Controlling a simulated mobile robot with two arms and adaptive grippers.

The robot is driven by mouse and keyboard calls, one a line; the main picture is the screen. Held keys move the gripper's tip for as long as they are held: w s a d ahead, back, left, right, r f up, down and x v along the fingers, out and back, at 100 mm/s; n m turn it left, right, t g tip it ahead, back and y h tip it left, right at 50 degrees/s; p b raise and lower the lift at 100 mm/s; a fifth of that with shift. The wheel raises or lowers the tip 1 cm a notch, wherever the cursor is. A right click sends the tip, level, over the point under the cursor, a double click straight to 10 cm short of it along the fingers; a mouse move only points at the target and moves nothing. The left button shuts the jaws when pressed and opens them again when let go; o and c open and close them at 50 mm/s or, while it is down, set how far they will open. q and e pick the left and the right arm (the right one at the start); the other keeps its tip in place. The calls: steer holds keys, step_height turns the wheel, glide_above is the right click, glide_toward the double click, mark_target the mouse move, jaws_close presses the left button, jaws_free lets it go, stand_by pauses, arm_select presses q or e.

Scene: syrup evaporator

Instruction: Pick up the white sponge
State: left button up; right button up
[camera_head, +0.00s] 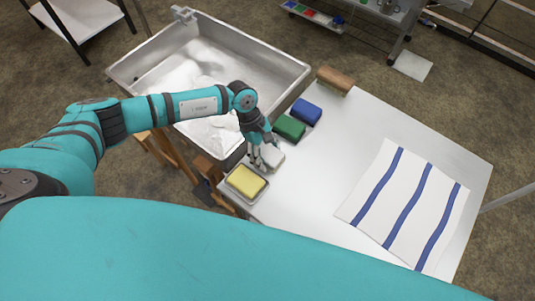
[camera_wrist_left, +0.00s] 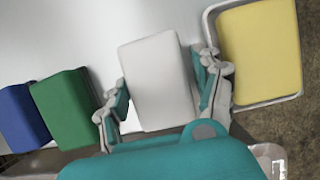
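The white sponge (camera_wrist_left: 158,80) lies on the light table top, between the yellow sponge and the green sponge. In the head view the white sponge (camera_head: 271,157) is partly hidden by my left gripper (camera_head: 257,163), which points down over it. In the left wrist view the two fingers of my left gripper (camera_wrist_left: 162,86) stand on either side of the white sponge, open and very close to its long sides. Whether the pads touch it is hard to tell. My right gripper is not in view.
A yellow sponge (camera_head: 246,181) sits in a small metal tray (camera_head: 233,191) at the near corner. Green (camera_head: 289,127) and blue (camera_head: 307,112) sponges and a brown block (camera_head: 336,79) line the edge. A metal basin (camera_head: 285,71) adjoins. A striped cloth (camera_head: 372,189) lies right.

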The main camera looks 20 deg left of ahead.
mark_target(268, 157)
arm_select(q)
steer(key=c, duration=0.5)
steer(key=shift+c, duration=0.2)
steer(key=shift+r, duration=0.1)
steer(key=shift+w+d+r+p, duration=0.1)
steer(key=shift+w+r+p, duration=0.1)
steer(key=shift+p, duration=0.1)
step_height(268, 157, up, 2)
steer(key=shift+r+b, duration=0.1)
steer(key=shift+b, duration=0.8)
steer(key=shift+s+a+r, duration=0.25)
steer(key=shift+s+r, duration=0.1)
steer(key=shift+s, duration=0.3)
steer(key=s+a+b, duration=0.1)
steer(key=s, duration=0.3)
steer(key=s+a+r+b, duration=0.1)
steer(key=s+a+b, duration=0.1)
steer(key=s, duration=0.2)
steer(key=s+a+b, duration=0.1)
steer(key=s, duration=0.4)
steer(key=shift+a+r, duration=0.25)
steer(key=shift+a, duration=0.1)
steer(key=shift+s+a+r, duration=0.2)
steer(key=shift+s, duration=0.3)
